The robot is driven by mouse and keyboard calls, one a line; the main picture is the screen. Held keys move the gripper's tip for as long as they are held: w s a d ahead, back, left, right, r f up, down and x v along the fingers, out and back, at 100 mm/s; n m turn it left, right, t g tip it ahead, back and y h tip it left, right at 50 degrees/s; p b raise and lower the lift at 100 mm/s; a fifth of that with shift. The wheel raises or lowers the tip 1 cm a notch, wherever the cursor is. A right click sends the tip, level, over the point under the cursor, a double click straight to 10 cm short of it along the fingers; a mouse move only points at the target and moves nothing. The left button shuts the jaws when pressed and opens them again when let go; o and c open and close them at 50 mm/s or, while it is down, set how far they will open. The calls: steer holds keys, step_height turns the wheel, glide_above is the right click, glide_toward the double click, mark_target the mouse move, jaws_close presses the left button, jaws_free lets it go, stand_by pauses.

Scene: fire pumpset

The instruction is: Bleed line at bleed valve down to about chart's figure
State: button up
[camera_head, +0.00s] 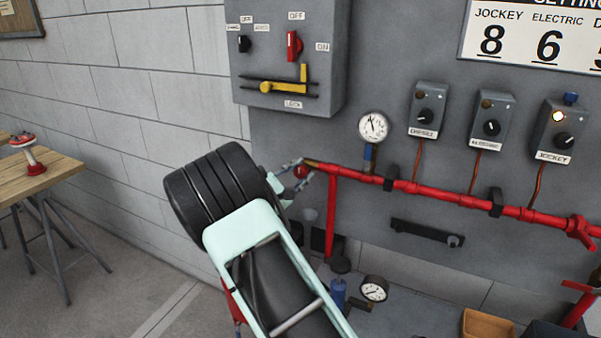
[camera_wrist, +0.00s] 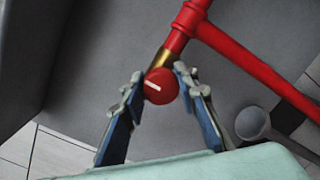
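The bleed valve is a red round knob with a white line (camera_wrist: 160,86), on a brass fitting at the left end of the red pipe; it also shows in the head view (camera_head: 301,171). My gripper (camera_wrist: 160,74) has one finger on each side of the knob, tips level with it. The fingers look spread, with a narrow gap at the right; contact at the left cannot be told. The line gauge (camera_head: 374,126) has its dark needle pointing up and slightly left; its figures are too small to read. The chart (camera_head: 535,38) reads JOCKEY 8, ELECTRIC 6; its right column is cut off.
The diesel box (camera_head: 428,108), electric box (camera_head: 491,119) and jockey box (camera_head: 561,130) hang above the red pipe (camera_head: 450,197); the jockey box's lamp glows. A grey funnel-like cup (camera_wrist: 252,123) is right of my fingers. A second gauge (camera_head: 374,288) lies low. A wooden table (camera_head: 48,177) stands left.

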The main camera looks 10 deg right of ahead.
steer(key=shift+c, duration=1.4)
steer(key=shift+n, duration=0.3)
steer(key=n, duration=0.3)
steer(key=shift+n, duration=0.3)
steer(key=n+t+p, duration=0.1)
steer(key=n, duration=0.3)
steer(key=shift+a+n+p, duration=0.1)
steer(key=shift+n+p, duration=0.3)
steer(key=n+p, duration=0.2)
steer(key=n, duration=0.2)
steer(key=shift+r+n+t, duration=0.1)
steer(key=shift+n+t, duration=0.2)
steer(key=shift+n, duration=0.1)
steer(key=shift+n+t+y+p, duration=0.35)
steer(key=shift+n+p, duration=1.15)
steer(key=shift+n, duration=1.3)
steer(key=shift+f, duration=0.2)
